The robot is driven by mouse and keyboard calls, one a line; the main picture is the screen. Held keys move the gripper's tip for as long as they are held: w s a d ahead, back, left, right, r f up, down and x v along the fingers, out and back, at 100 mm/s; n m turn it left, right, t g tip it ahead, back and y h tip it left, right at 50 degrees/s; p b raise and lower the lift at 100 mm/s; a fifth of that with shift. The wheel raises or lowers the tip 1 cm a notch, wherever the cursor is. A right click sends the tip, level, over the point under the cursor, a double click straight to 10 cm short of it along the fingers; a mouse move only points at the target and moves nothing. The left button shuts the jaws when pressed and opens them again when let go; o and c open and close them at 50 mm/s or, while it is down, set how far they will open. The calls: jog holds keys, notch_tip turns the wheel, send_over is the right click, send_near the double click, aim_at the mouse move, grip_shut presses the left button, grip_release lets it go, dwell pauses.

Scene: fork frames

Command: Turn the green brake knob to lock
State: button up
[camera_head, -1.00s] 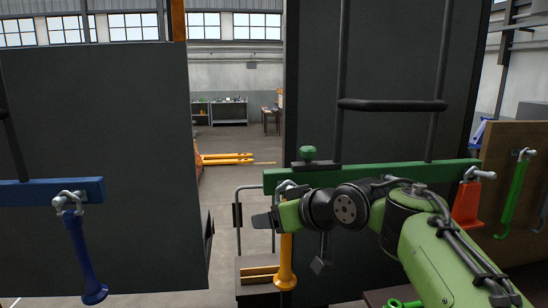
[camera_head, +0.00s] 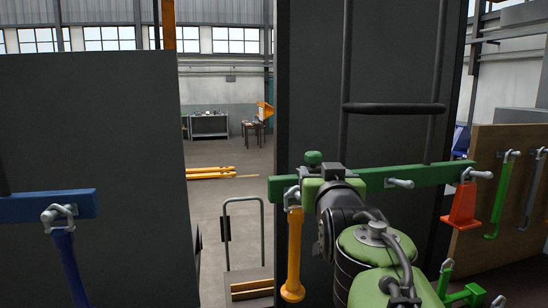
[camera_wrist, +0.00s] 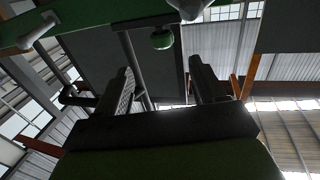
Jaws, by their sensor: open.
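The green brake knob (camera_head: 313,157) stands on a dark base on the green rail, near the rail's left end. In the wrist view the knob (camera_wrist: 162,38) appears past the two fingertips, roughly between them sideways, with a gap left. My gripper (camera_wrist: 161,76) is open and nothing is between its fingers. In the head view my wrist is at the rail just right of and below the knob. My fingers are hidden there behind the wrist.
The green rail (camera_head: 430,175) crosses a dark panel (camera_head: 385,60) with black bars. An orange tool (camera_head: 293,255) hangs close left of my arm, and an orange-red cone (camera_head: 463,206) hangs at the right. A blue rail (camera_head: 45,204) is far left. An open gap lies between the panels.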

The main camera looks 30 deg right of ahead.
aim_at(315, 161)
jog(key=p+x, duration=0.4)
jog(key=x, duration=0.8)
jog(key=shift+w+r, duration=0.15)
jog(key=shift+w, duration=0.05)
jog(key=shift+w+d, duration=0.25)
jog(key=shift+w, duration=0.2)
jog(key=shift+a, duration=0.1)
jog(key=shift+c, duration=0.7)
jog(key=c, duration=0.9)
jog(key=shift+f, duration=0.25)
